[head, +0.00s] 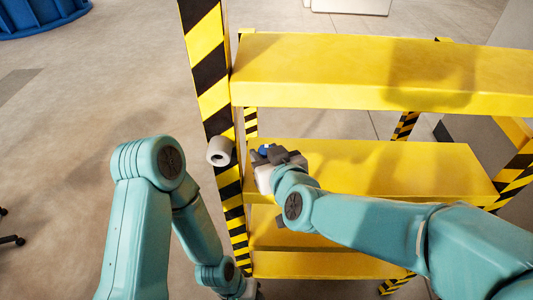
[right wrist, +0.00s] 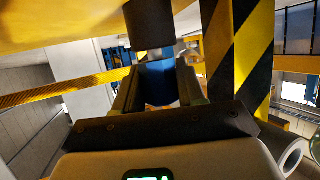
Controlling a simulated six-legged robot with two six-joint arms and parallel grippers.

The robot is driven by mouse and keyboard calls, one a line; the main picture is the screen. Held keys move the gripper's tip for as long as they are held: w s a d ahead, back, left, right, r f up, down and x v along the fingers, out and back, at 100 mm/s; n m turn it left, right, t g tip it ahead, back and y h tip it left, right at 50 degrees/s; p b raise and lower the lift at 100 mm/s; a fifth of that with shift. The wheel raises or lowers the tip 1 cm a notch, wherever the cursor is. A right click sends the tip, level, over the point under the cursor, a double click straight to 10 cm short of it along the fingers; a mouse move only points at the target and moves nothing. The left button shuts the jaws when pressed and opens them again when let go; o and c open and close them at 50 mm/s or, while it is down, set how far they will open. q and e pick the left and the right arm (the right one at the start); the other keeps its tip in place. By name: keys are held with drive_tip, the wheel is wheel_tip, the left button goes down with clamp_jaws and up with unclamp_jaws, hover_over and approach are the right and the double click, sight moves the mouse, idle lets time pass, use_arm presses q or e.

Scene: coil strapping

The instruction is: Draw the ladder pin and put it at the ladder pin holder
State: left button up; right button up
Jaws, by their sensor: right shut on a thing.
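My right gripper (head: 268,157) is at the yellow ladder's (head: 380,72) left side, just right of the striped post (head: 211,85). It is shut on a blue cylinder, apparently the ladder pin (right wrist: 157,82), which stands between the fingers in the right wrist view. A dark cylinder (right wrist: 149,24) sits right above the pin; I cannot tell whether they are joined. A short pale tube (head: 220,151), possibly the pin holder, is on the post, left of the gripper. My left gripper (head: 250,289) is low by the post's foot, partly cut off, and its jaws are unclear.
The yellow middle step (head: 400,170) lies right beside my right gripper, with the top step above and a lower step (head: 300,262) below. Open floor (head: 90,110) lies left of the ladder. A blue round object (head: 40,15) stands at the far left.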

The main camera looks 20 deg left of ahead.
drive_tip(key=shift+f+b, duration=0.35)
drive_tip(key=shift+f, duration=0.1)
drive_tip(key=o, duration=1.2)
drive_tip(key=shift+r, duration=0.1)
drive_tip(key=shift+o, duration=0.2)
